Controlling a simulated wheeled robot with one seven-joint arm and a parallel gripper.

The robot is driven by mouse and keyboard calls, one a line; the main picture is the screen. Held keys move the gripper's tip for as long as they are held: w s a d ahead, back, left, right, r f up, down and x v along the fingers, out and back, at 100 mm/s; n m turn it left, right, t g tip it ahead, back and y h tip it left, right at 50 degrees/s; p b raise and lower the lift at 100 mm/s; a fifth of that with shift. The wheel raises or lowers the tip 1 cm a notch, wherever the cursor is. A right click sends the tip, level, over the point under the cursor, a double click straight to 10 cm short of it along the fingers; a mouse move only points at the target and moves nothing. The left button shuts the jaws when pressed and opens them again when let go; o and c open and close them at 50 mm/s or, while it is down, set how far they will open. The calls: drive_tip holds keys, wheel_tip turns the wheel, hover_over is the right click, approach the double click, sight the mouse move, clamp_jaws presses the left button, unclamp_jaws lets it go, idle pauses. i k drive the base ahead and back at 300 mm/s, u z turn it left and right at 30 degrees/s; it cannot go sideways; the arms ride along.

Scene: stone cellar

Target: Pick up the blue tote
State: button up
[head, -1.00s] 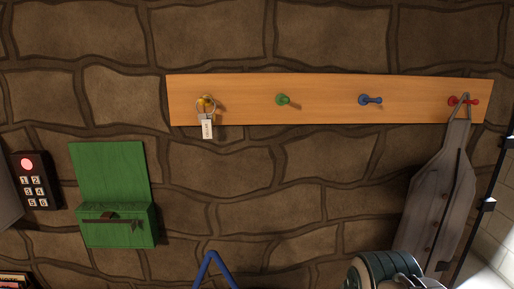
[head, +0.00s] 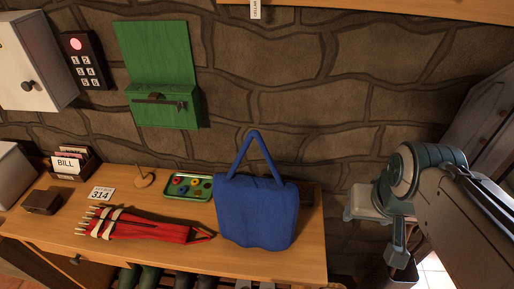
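The blue tote (head: 256,212) stands upright at the right end of a wooden table, with its triangular handle (head: 250,150) standing up above it. My arm shows at the right of the head view, to the right of the tote and apart from it. The gripper end (head: 398,256) hangs downward beyond the table's right end. Its fingers are too unclear to tell whether they are open or shut.
The wooden table (head: 165,256) also bears a red umbrella (head: 150,228), a green tray (head: 188,187) of small coloured items, a 314 card (head: 102,193), a brown wallet (head: 43,202) and a bill box (head: 72,163). A green wall box (head: 165,105) hangs above. Boots stand below.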

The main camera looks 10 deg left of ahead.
sight(253, 211)
drive_tip(key=k, duration=0.5)
drive_tip(key=z, duration=1.6)
drive_tip(key=k, duration=0.7)
drive_tip(key=u, duration=1.15)
